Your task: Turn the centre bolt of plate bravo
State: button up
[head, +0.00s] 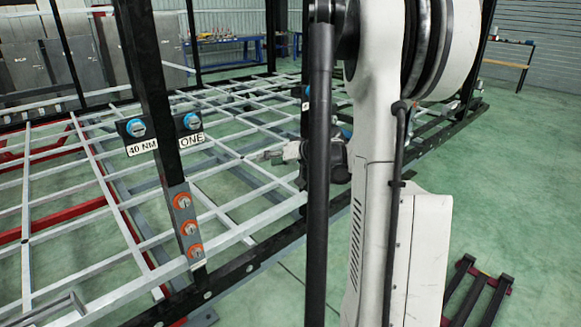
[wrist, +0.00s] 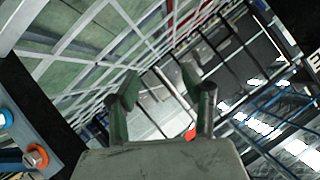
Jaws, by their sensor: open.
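A narrow grey plate (head: 181,192) on the near black post carries three orange-ringed bolts in a column. Its centre bolt (head: 189,228) sits between the upper and lower ones. No readable name shows on it, so I cannot tell whether it is plate bravo. My gripper (wrist: 160,90) is open and empty in the wrist view, its two fingers apart and pointing over the frame. An orange-ringed bolt (wrist: 36,157) shows at the wrist view's lower left.
Two blue-ringed bolts (head: 136,128) sit above the plate, near labels reading "40 NM" and "ONE". The black post (head: 151,80) and white lattice chassis (head: 110,190) stand close. Green floor (head: 265,297) is open at the front.

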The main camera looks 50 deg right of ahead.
jog(key=s+d+f+m+t+h+b, duration=0.1)
jog(key=s+d+f+t, duration=0.1)
jog(key=s+d+f, duration=0.5)
jog(key=s+d+f+t+h+b, duration=0.1)
jog(key=s+d+f+t+h, duration=0.15)
jog(key=d, duration=0.85)
jog(key=s+d+f+m+t+h+b, duration=0.1)
jog(key=s+d+f, duration=0.4)
jog(key=d, duration=0.4)
jog(key=w+d+b, duration=0.1)
jog(key=w+b, duration=0.1)
jog(key=w, duration=1.1)
jog(key=shift+d, duration=0.4)
jog(key=shift+w, duration=0.1)
jog(key=shift+c, duration=0.4)
jog(key=shift+y, duration=0.25)
grip_shut()
jog(key=shift+m+b, duration=0.3)
jog(key=shift+m, duration=0.1)
